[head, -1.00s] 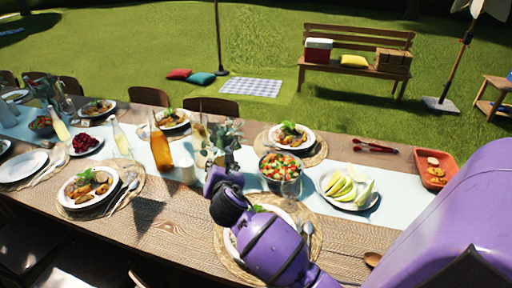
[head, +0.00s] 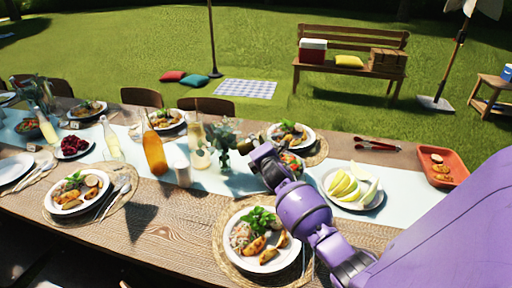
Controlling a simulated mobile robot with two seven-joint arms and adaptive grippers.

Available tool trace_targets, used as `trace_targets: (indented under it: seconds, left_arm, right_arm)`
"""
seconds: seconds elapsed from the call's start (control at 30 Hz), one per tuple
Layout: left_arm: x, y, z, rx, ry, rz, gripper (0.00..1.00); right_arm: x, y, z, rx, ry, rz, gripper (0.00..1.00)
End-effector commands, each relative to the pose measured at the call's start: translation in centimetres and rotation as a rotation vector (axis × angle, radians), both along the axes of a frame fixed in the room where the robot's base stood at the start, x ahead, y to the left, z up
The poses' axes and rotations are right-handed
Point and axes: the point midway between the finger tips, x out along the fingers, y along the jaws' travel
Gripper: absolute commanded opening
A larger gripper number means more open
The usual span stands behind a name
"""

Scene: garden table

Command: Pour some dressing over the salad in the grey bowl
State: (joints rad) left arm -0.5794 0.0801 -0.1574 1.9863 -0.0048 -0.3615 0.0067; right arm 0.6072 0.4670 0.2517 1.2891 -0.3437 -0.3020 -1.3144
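The grey salad bowl is mostly hidden behind my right arm in the head view; some of its red and green salad (head: 291,161) shows beside the wrist. My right gripper (head: 262,153) is over the table at the bowl's left side, beside a leafy plant. Its fingers are small and partly hidden, so I cannot tell whether they hold anything. A dark olive patch shows just beyond it, too unclear to name. A bottle of pale yellow liquid (head: 197,142) stands left of the plant. I cannot tell which container holds the dressing. My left gripper is out of view.
A plate of food (head: 262,238) lies below my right forearm. A plate of melon slices (head: 352,187), red tongs (head: 377,144) and an orange tray (head: 442,166) are to the right.

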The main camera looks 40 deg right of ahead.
Motion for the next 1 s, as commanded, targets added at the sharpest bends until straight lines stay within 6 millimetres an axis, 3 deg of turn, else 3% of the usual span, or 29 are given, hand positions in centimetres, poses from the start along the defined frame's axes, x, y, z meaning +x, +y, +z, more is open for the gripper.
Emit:
trace_targets:
  seconds: [0.03, 0.37, 0.5, 0.7, 1.0]
  left_arm:
    - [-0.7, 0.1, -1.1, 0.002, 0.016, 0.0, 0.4]
    - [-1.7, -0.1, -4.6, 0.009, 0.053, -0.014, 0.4]
    - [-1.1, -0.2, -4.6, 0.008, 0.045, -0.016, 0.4]
    - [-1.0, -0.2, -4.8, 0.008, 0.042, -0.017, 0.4]
    - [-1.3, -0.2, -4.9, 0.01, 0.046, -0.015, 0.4]
  right_arm:
    - [0.0, 0.3, -1.2, 0.032, -0.015, 0.0, 0.07]
    - [0.8, 1.3, -1.9, 0.268, -0.211, 0.001, 0.07]
    - [0.6, 0.9, 0.3, 0.443, -0.362, 0.001, 0.07]
    - [0.4, 0.7, 1.8, 0.611, -0.499, 0.002, 0.07]
    - [0.4, 0.6, 2.5, 0.667, -0.546, 0.003, 0.07]
